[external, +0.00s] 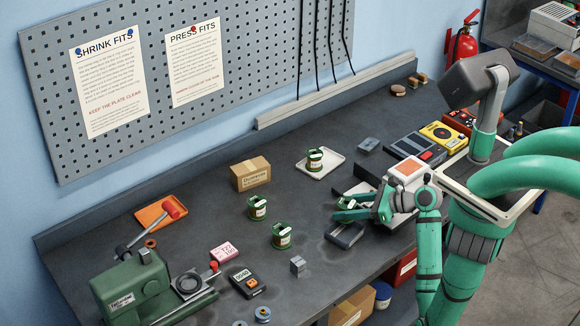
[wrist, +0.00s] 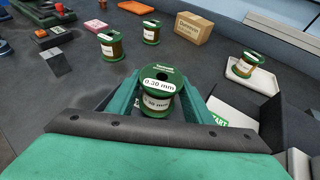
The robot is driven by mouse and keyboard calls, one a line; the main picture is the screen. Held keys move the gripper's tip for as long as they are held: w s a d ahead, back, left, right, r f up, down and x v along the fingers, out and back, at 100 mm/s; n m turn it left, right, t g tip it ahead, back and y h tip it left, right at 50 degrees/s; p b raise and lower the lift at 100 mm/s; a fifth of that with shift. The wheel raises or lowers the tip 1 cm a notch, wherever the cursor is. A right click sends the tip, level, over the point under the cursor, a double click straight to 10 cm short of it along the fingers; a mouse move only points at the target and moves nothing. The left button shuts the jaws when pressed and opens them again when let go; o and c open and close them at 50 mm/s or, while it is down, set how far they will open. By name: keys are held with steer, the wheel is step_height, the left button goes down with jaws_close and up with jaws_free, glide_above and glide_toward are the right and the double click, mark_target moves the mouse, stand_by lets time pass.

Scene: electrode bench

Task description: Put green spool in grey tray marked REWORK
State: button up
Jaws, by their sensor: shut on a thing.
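My gripper (external: 355,211) is shut on a green spool (wrist: 158,92) labelled 0.30 mm, which sits upright between the fingers in the wrist view. In the external view my fingers partly hide this spool (external: 345,203). A pale grey tray (external: 337,156) lies farther back on the bench and holds another green spool (external: 315,158); this tray also shows at the right of the wrist view (wrist: 238,77). Two more green spools, one (external: 257,207) behind the other (external: 281,236), stand on the bench left of my gripper. No REWORK marking is readable.
Dark open holders (external: 345,237) lie beside and below my gripper. A cardboard box (external: 250,174) stands behind the loose spools. A green machine (external: 135,287) and an orange tray (external: 157,214) are at left. Instruments (external: 442,135) stand at right. Bare bench lies between the box and pale tray.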

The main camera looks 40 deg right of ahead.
steer(key=shift+f, duration=0.25)
steer(key=o, duration=1.5)
steer(key=shift+r, duration=0.55)
steer(key=v, duration=1.2)
